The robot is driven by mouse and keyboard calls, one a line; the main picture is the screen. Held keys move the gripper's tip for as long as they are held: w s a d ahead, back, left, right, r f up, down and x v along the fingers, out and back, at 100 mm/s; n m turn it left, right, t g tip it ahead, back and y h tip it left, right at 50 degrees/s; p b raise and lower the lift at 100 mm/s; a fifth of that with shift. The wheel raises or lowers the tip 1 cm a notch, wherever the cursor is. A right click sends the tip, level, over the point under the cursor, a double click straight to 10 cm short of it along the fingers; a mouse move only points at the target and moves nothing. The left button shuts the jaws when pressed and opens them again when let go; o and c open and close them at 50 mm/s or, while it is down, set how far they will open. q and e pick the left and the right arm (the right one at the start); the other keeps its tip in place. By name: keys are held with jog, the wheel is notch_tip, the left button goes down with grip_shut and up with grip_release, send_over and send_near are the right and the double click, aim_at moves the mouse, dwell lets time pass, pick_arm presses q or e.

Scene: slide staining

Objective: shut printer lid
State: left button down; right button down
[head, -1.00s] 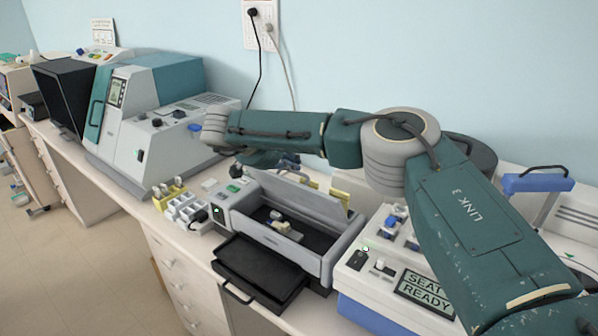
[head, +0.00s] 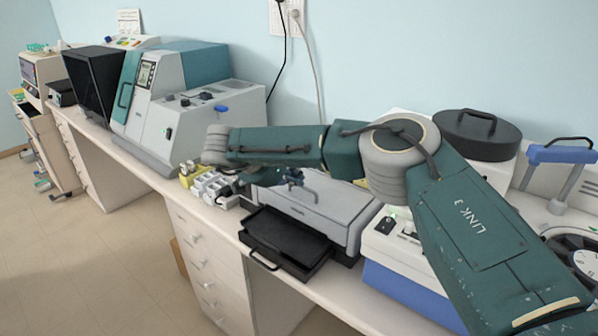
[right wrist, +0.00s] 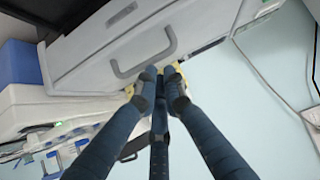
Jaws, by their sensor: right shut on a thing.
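The printer (head: 345,240) stands on the bench with its grey lid (head: 335,203) lying down flat over the body, so the inside is hidden. Any small gap at the lid's edge is too small to tell. My right gripper (head: 293,180) is at the lid's top, by its handle. In the right wrist view the lid (right wrist: 85,58) fills the upper left with its bar handle (right wrist: 145,52). My left gripper is not in view.
A black output tray (head: 285,240) juts out at the printer's front. A white-and-blue device (head: 400,265) stands close on its right, under my arm. A rack of small white items (head: 212,185) and a large teal-grey machine (head: 190,105) stand to the left.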

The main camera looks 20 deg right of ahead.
aim_at(305, 193)
jog(key=f, duration=0.1)
jog(key=s+a+f+b, duration=0.1)
jog(key=shift+a+f, duration=0.1)
jog(key=shift+f, duration=0.2)
jog(key=shift+f, duration=0.15)
dwell(0.3)
